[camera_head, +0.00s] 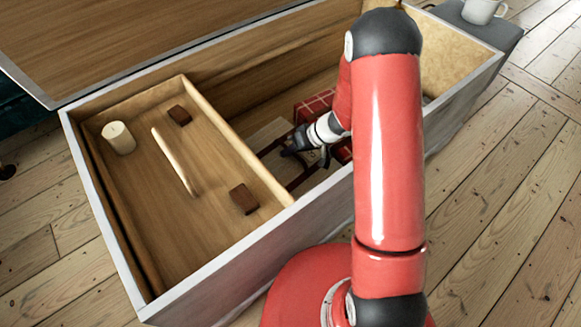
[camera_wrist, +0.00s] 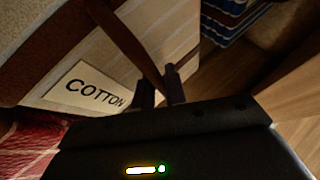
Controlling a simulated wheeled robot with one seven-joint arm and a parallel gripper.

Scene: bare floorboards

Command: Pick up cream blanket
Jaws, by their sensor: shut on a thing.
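The cream blanket (camera_head: 268,134) lies low inside the open chest, partly hidden by my gripper (camera_head: 303,146) and arm. In the wrist view the cream blanket (camera_wrist: 165,32) fills the upper left, with a brown strap across it and a white label reading "COTTON" (camera_wrist: 85,88). My gripper (camera_wrist: 158,84) is shut at the blanket's edge, with the brown strap (camera_wrist: 128,42) running down to its fingers. The exact contact between the fingertips is hard to see.
The wooden chest (camera_head: 140,302) surrounds my gripper. A tray (camera_head: 215,165) with a candle (camera_head: 118,138), a stick and two brown blocks sits at its left. Red plaid cloth (camera_head: 314,103) lies close by; a blue striped item (camera_wrist: 232,20) is beyond. A mug (camera_head: 480,11) stands outside.

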